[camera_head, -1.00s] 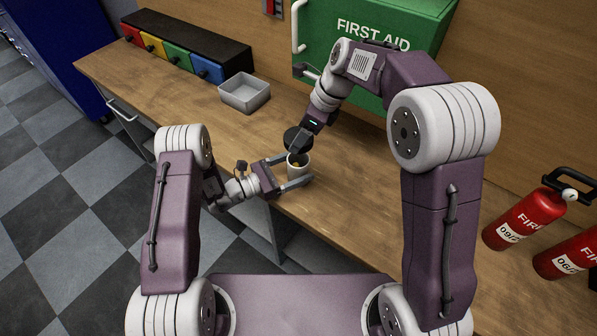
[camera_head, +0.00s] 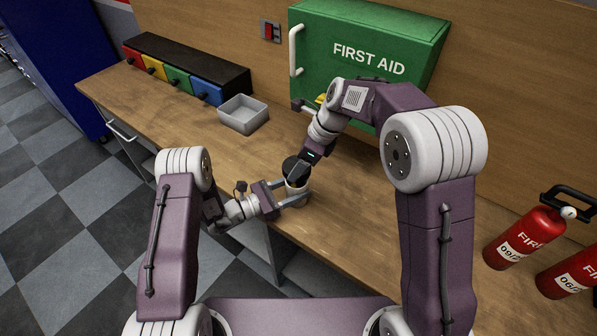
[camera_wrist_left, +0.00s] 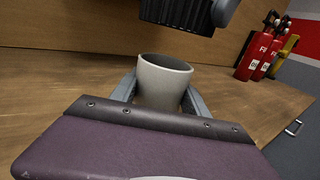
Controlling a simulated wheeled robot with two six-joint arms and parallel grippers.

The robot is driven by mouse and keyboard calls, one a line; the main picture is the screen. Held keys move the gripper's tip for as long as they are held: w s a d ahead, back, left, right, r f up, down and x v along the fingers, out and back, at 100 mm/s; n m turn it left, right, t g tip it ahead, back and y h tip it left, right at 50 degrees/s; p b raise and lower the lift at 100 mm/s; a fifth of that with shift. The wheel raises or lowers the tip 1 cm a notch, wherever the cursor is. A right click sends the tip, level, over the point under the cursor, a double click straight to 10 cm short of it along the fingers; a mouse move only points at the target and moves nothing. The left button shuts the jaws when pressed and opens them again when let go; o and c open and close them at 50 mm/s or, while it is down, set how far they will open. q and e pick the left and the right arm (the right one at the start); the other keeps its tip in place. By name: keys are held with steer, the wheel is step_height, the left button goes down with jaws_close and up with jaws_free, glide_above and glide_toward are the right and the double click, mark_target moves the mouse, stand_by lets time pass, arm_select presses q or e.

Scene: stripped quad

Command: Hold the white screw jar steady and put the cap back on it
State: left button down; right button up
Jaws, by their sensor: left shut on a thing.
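The white jar (camera_wrist_left: 163,82) stands upright on the bench, its open rim showing in the left wrist view. My left gripper (camera_wrist_left: 160,95) has one finger on each side of the jar and is shut on it. In the head view, the left gripper (camera_head: 294,193) reaches the jar (camera_head: 297,198) from the left. The black ribbed cap (camera_wrist_left: 178,10) is in my right gripper, above the jar with a clear gap, cut off by the top edge. In the head view, the cap (camera_head: 292,166) and the right gripper (camera_head: 298,172) hide most of the jar's mouth.
A grey open bin (camera_head: 243,116) and a row of coloured drawers (camera_head: 180,72) stand at the back left of the wooden bench (camera_head: 345,215). A green first aid cabinet (camera_head: 365,45) is behind my right arm. Red fire extinguishers (camera_head: 525,236) stand at the right.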

mark_target(303, 187)
steer(key=shift+f, duration=0.9)
steer(key=shift+f, duration=0.9)
steer(key=shift+f, duration=0.6)
steer(key=shift+s+a+m+t+h, duration=0.1)
steer(key=shift+m+t+h, duration=0.4)
steer(key=shift+m, duration=1.15)
steer(key=shift+s+m+t+h, duration=0.1)
steer(key=shift+m+t+h, duration=0.35)
steer(key=shift+m, duration=1.2)
steer(key=o, duration=1.3)
